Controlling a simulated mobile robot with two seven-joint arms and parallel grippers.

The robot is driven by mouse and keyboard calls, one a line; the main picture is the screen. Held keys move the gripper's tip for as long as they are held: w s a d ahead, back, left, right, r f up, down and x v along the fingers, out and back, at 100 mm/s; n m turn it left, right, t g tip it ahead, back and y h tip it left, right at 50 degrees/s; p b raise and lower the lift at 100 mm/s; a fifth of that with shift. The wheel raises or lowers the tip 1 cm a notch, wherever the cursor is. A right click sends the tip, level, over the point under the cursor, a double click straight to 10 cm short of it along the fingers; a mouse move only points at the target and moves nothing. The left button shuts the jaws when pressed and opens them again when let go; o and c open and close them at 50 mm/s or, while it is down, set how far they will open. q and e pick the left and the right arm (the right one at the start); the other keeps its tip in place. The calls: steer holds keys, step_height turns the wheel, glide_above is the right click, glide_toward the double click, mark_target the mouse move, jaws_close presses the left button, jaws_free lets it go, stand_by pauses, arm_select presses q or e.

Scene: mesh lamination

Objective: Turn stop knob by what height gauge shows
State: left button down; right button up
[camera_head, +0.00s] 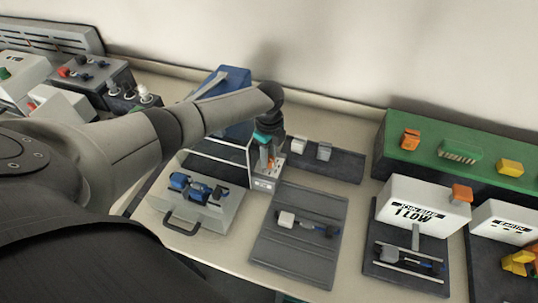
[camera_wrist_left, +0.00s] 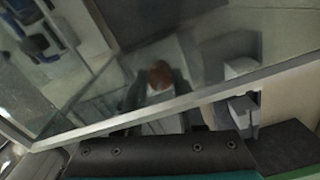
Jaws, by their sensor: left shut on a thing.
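The white gauge box (camera_head: 412,212) at the right reads "1 LOW"; its smaller top line is hard to read. A part with blue and dark ends (camera_head: 408,258) lies on the dark base below it. My left gripper (camera_head: 266,158) points down at a framed station with a white labelled front (camera_head: 263,184). It is shut on a small orange-red knob (camera_head: 264,164), largely covered by the fingers. The left wrist view shows a reddish-brown round top (camera_wrist_left: 159,75) between dark fingers, dim behind a clear panel. My right gripper is out of view.
A metal-edged clear panel (camera_wrist_left: 190,103) lies close to my left gripper. A grey tray with blue parts (camera_head: 200,210), a dark mat (camera_head: 295,255) and a dark block with pale pieces (camera_head: 335,160) stand nearby. A green-topped bench (camera_head: 480,130) is at the back right.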

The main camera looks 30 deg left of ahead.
arm_select(q)
steer(key=c, duration=0.5)
jaws_free()
steer(key=shift+r, duration=0.15)
step_height(320, 180, up, 15)
steer(key=shift+r+p, duration=0.1)
steer(key=shift+p, duration=0.8)
